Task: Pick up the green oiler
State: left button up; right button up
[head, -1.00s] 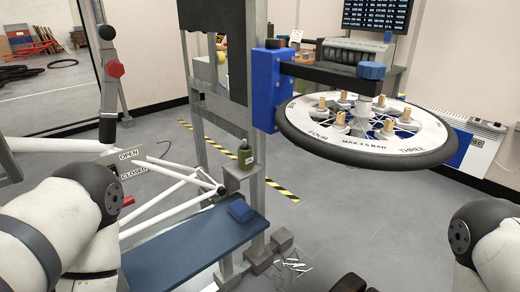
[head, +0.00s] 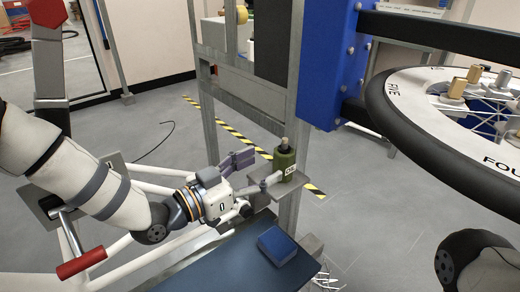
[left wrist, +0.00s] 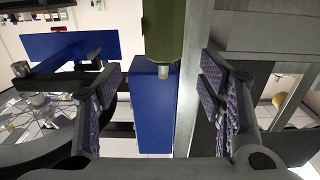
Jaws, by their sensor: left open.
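The green oiler (head: 286,163) stands upright on a small grey metal shelf (head: 262,190) fixed to the frame, with a pale label on its front and a tan tip on top. My left gripper (head: 254,169) is open, just left of the oiler and pointing at it. In the left wrist view the green oiler (left wrist: 163,28) appears upside down at the top, between and beyond the spread fingers of the left gripper (left wrist: 163,100). No finger visibly grips it. My right gripper is out of view; only part of the right arm shows.
A grey upright post (head: 293,205) stands close by the oiler. The large wheel (head: 470,120) and its blue bracket (head: 335,70) overhang at right. A blue block (head: 277,246) lies on the dark blue bench (head: 225,270) below. A red-handled lever (head: 80,263) is at lower left.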

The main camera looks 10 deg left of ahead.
aim_at(276, 158)
pick_arm(q)
jog(key=shift+w+a, duration=0.15)
jog(key=shift+w, duration=0.1)
jog(key=x, duration=0.7)
jog(key=shift+w+d+f+b, duration=0.15)
jog(key=shift+d+f+b, duration=0.1)
jog(key=shift+d+b, duration=0.1)
jog(key=shift+a, duration=0.1)
jog(key=c, duration=1.3)
